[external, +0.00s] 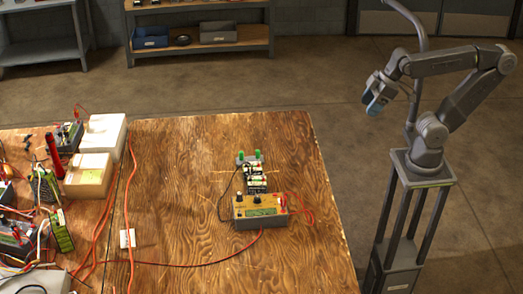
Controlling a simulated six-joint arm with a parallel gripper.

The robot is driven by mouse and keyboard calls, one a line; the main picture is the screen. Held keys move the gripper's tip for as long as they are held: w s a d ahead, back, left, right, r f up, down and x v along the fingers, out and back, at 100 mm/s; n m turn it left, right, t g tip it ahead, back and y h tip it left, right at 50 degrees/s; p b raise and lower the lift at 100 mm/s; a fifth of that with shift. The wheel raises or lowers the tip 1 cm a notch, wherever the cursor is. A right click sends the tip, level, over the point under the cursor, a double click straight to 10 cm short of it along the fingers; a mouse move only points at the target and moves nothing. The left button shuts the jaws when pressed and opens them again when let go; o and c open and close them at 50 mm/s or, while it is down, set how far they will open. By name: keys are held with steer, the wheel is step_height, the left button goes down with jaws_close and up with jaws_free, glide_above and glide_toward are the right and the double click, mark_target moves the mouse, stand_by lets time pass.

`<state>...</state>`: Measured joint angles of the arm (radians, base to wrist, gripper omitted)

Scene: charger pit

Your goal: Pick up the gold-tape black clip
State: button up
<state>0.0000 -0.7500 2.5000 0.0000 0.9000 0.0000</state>
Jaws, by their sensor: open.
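I cannot make out a black clip with gold tape; at this size the clips and lead ends are too small to tell apart. A thin black lead (221,203) loops at the left of a yellow-fronted charger box (258,212) on the wooden table (190,165). My gripper (371,110) is open, pointing down past the table's right edge, well away from the box and leads. Nothing shows between its fingers.
Red leads (303,212) curl at the box's right, and a red cable (130,215) crosses the table. Battery packs (60,229), cartons (88,175) and wires crowd the left side. A small white block (127,238) lies left of centre.

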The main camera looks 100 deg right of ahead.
steer(key=shift+c, duration=0.5)
steer(key=n+g, duration=0.6)
steer(key=n, duration=1.1)
glide_above(250, 166)
step_height(250, 166, down, 16)
step_height(250, 166, down, 7)
steer(key=shift+s+f, duration=0.1)
steer(key=shift+f, duration=3.1)
